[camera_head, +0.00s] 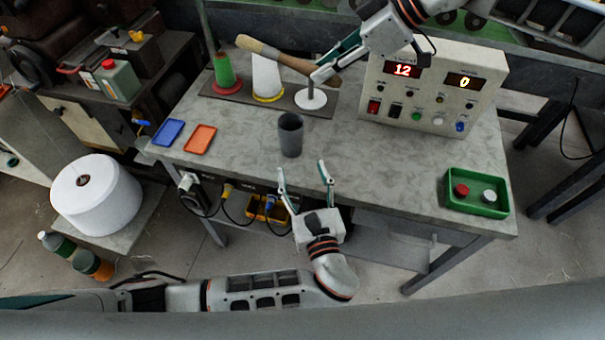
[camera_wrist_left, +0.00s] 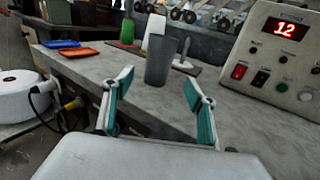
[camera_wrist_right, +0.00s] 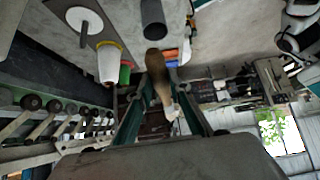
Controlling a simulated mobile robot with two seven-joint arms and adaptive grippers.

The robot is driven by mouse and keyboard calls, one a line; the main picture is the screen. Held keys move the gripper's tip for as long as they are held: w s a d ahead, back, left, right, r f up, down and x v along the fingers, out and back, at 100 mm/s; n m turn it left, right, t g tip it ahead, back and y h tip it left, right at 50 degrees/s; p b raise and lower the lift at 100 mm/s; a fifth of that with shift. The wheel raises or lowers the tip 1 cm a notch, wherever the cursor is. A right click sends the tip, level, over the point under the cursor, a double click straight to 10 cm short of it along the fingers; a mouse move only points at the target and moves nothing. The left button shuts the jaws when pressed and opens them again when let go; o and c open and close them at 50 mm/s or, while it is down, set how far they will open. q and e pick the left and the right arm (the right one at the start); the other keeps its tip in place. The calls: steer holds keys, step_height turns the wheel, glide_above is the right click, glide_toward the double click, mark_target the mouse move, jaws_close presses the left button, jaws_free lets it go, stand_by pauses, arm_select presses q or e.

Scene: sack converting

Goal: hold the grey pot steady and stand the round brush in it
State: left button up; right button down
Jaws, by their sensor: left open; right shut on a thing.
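The grey pot (camera_head: 290,136) stands upright on the grey worktable, also seen in the left wrist view (camera_wrist_left: 161,60) and the right wrist view (camera_wrist_right: 154,18). My left gripper (camera_head: 305,172) is open and empty at the table's front edge, its fingers pointing at the pot but apart from it. The brush is held tilted above the back of the table, away from the pot. It also shows in the right wrist view (camera_wrist_right: 158,70).
Green (camera_head: 224,72) and white (camera_head: 266,76) cones and a white spindle (camera_head: 311,97) stand behind the pot. A control box (camera_head: 432,88) is at the back right. Blue (camera_head: 168,132) and orange (camera_head: 200,139) trays lie left; a green tray (camera_head: 477,206) sits right.

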mark_target(294, 145)
arm_select(q)
steer(key=shift+w+a, duration=0.15)
steer(key=shift+w, duration=0.4)
steer(key=w, duration=0.3)
steer(key=w+a, duration=0.1)
steer(key=w, duration=0.3)
steer(key=w+a, duration=0.1)
steer(key=w, duration=0.2)
steer(key=shift+w, duration=0.35)
steer(key=c, duration=1.2)
